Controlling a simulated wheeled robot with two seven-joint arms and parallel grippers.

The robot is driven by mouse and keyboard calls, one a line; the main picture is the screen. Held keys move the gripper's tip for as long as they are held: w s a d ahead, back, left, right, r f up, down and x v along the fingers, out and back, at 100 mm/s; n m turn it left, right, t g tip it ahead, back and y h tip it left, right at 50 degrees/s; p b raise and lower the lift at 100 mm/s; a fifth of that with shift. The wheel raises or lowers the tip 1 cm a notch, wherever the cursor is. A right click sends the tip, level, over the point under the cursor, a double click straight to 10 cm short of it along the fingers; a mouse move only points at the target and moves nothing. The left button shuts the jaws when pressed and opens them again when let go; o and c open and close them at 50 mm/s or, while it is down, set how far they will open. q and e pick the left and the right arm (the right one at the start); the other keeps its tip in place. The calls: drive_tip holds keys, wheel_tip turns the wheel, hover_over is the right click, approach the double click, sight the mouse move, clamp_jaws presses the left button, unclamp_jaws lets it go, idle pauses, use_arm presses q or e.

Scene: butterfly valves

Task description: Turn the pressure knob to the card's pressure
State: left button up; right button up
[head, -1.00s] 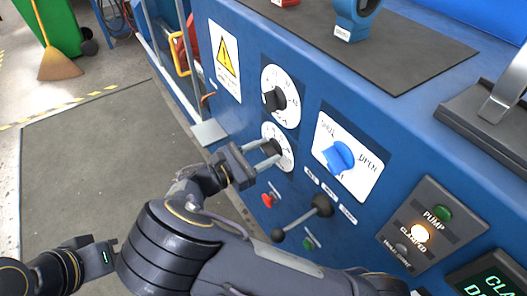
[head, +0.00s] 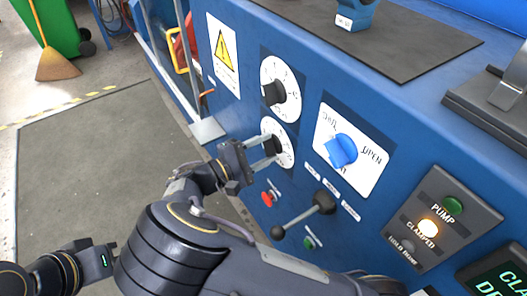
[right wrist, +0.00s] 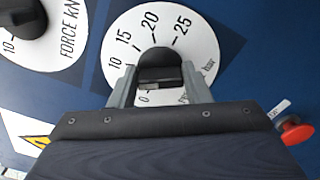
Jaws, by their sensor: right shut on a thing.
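The pressure knob (head: 272,147) is the lower dark knob on the blue panel, with a white round dial behind it. In the right wrist view the knob (right wrist: 160,68) stands between my two fingers, and its dial (right wrist: 190,48) shows 10, 15, 20 and 25. My right gripper (head: 264,155) is shut on the knob; it also shows in the right wrist view (right wrist: 158,90). The knob's exact setting cannot be read. No card with a pressure is readable here.
The force knob (head: 273,93) sits just above. A blue valve switch (head: 341,150) is to the right, with a black lever (head: 322,203), red button (head: 267,198) and green button (head: 309,243) below. The pump and clamped lamp box (head: 443,220) is further right; its clamped lamp glows.

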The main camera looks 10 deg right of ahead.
use_arm(q)
drive_tip(key=shift+f+b, duration=0.4)
drive_tip(key=shift+f, duration=0.15)
use_arm(e)
drive_tip(key=shift+f+m, duration=0.1)
drive_tip(key=shift+m, duration=0.9)
drive_tip(key=o, duration=1)
